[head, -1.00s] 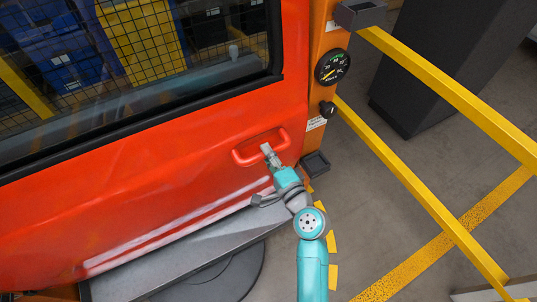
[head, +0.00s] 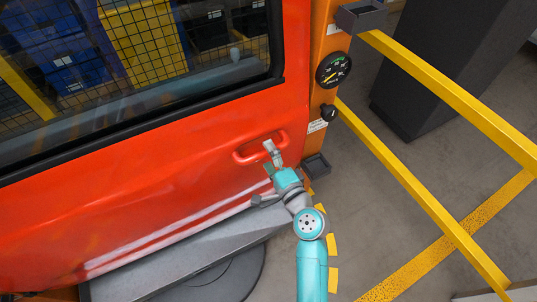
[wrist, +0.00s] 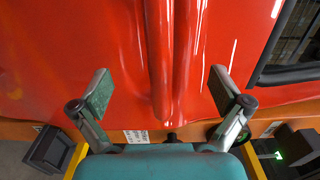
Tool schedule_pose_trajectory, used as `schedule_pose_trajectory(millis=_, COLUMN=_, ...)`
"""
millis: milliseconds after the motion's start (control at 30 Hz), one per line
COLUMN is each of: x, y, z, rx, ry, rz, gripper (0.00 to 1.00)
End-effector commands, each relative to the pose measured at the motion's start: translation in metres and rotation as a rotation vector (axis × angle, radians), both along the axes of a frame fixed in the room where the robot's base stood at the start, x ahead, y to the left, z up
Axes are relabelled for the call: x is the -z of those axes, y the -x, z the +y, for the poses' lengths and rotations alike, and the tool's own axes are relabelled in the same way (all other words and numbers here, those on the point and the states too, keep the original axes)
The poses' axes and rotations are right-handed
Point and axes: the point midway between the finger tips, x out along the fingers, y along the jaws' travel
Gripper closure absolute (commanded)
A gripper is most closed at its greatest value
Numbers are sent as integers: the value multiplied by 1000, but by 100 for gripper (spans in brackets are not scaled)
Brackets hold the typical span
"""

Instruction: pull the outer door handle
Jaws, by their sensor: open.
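The outer door handle (head: 246,155) is a red loop on the lower right of the red door (head: 130,190), near its right edge. My gripper (head: 271,155) is at the right part of the handle in the head view. In the wrist view my gripper (wrist: 163,92) is open, with one finger on each side of the red handle bar (wrist: 181,62). Gaps show between the bar and both fingers there. How deep the fingertips reach around the bar is hard to tell. The door appears shut against the orange frame (head: 326,40).
A round gauge (head: 333,69) and a dark knob (head: 329,112) sit on the frame right of the handle. A small dark tray (head: 316,166) sticks out below them. Yellow rails (head: 420,200) run along the right. A grey step (head: 190,260) lies below the door.

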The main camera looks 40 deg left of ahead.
Motion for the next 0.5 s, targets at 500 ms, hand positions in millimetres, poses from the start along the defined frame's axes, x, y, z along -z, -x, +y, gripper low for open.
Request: schedule_pose_trajectory(millis=500, x=0, y=2, z=-4, rx=-1, ry=0, rz=0, gripper=0)
